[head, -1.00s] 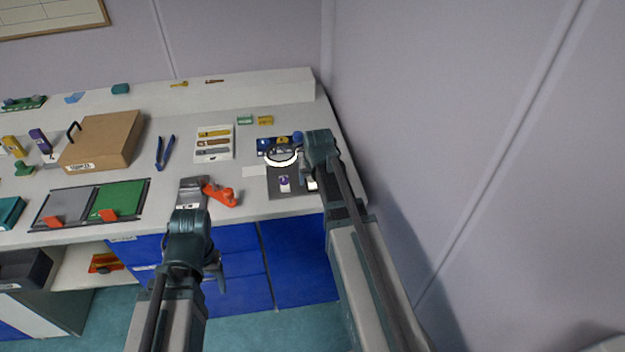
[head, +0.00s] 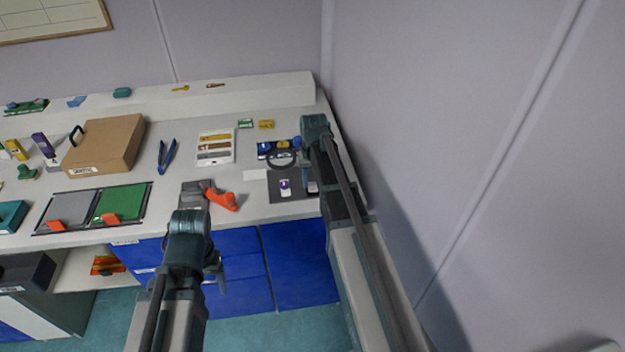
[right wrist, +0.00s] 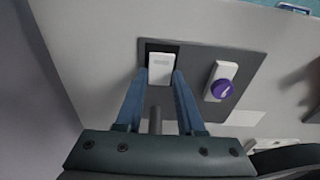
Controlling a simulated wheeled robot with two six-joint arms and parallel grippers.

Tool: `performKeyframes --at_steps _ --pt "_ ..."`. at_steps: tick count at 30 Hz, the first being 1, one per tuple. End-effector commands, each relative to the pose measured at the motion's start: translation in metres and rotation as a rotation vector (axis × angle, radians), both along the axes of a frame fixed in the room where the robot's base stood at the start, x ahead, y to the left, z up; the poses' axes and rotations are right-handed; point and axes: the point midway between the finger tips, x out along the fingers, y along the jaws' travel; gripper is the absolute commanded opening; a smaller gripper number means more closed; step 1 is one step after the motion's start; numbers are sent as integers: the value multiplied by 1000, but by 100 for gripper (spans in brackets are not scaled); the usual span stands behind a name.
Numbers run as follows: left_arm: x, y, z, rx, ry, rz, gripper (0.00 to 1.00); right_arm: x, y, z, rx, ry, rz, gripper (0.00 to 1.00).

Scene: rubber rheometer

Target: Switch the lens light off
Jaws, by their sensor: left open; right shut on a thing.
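A dark mat (head: 272,190) at the right end of the bench carries a white switch (right wrist: 162,66) and a white block with a purple knob (right wrist: 219,88). The knob block also shows in the head view (head: 285,187). My right gripper (right wrist: 160,80) is shut on the white switch, with a finger on each side of it. The round lens ring (head: 282,169) stands just behind the mat and looks dark, with no glow. My left gripper (head: 214,270) is open and empty, in front of the blue drawers.
An orange-red tool (head: 224,199) lies near the bench's front edge, left of the mat. The wall stands close on the right.

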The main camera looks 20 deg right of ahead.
Motion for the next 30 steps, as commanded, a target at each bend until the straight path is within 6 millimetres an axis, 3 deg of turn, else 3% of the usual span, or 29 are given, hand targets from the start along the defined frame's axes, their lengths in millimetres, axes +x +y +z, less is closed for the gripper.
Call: performKeyframes --at_steps 8,9,14,30 --pt "0 0 0 0 0 0 68 0 0 0 2 8 0 0" --pt "0 0 0 0 0 0 68 0 0 0 2 7 0 39" --pt "0 0 0 0 0 0 68 0 0 0 2 7 0 68" --pt "0 0 11 0 0 0 68 -1 0 11 2 6 0 68"
